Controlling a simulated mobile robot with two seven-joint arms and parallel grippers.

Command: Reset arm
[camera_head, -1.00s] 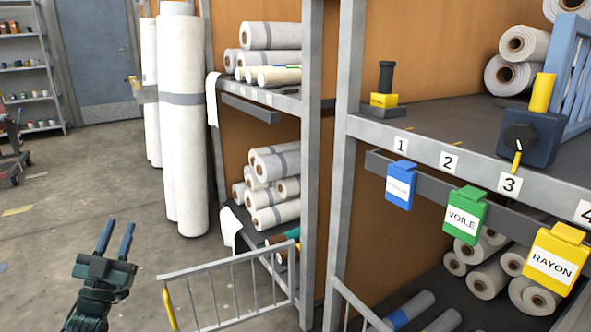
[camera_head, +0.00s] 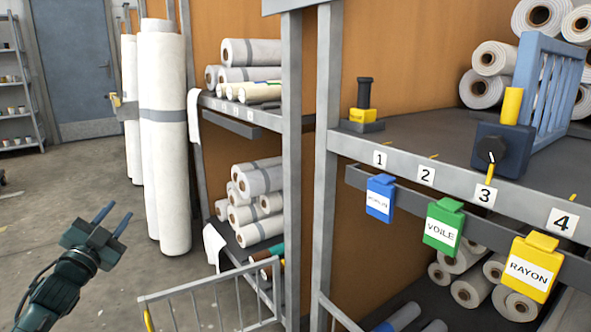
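My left gripper (camera_head: 113,219) is at the lower left of the head view. Its two blue fingers stand apart with nothing between them, pointing up and to the right. It is in free air over the concrete floor, left of the metal rail and clear of the shelves. My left arm comes in from the lower left corner. My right gripper is not in view.
A metal rail (camera_head: 205,287) stands at the bottom centre. Tall white rolls (camera_head: 163,140) stand behind it. The shelf at right carries blue (camera_head: 380,198), green (camera_head: 443,226) and yellow (camera_head: 531,266) tags and a dark knob device (camera_head: 502,147). Floor (camera_head: 60,185) at left is open.

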